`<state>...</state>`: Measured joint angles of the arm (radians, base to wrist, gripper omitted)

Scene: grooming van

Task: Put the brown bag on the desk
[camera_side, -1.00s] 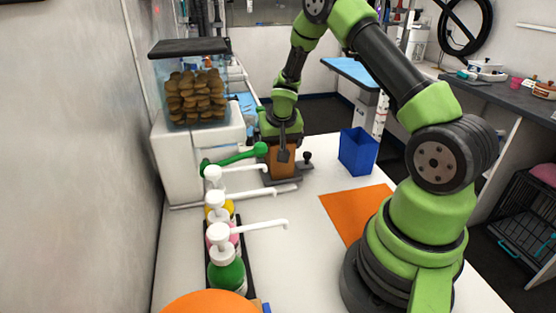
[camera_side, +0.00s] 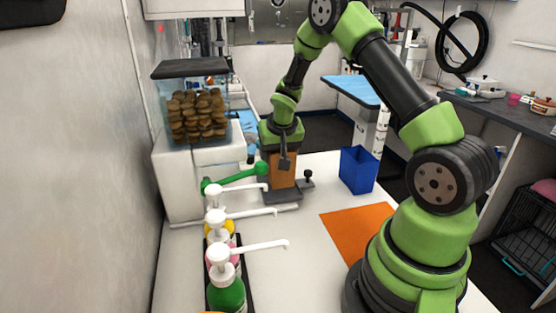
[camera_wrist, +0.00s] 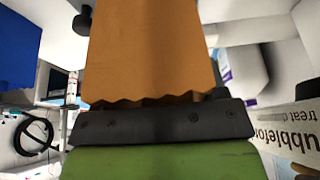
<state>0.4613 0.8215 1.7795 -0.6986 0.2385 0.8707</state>
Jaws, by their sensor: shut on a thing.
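The brown bag (camera_side: 281,172) is upright in the side view, just above or on a dark base plate (camera_side: 283,197); I cannot tell whether it touches. My gripper (camera_side: 283,158) is shut on the bag's upper part from above. In the wrist view the bag (camera_wrist: 150,50) fills the middle, its zigzag top edge against my gripper (camera_wrist: 160,103). The white desk top (camera_side: 300,235) spreads in front and to the right of the bag.
A blue bin (camera_side: 358,170) and an orange mat (camera_side: 355,228) are right of the bag. A green lever (camera_side: 235,179), pump bottles (camera_side: 226,290) and a clear container of biscuits (camera_side: 197,115) are left. White desk surface between bottles and mat is clear.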

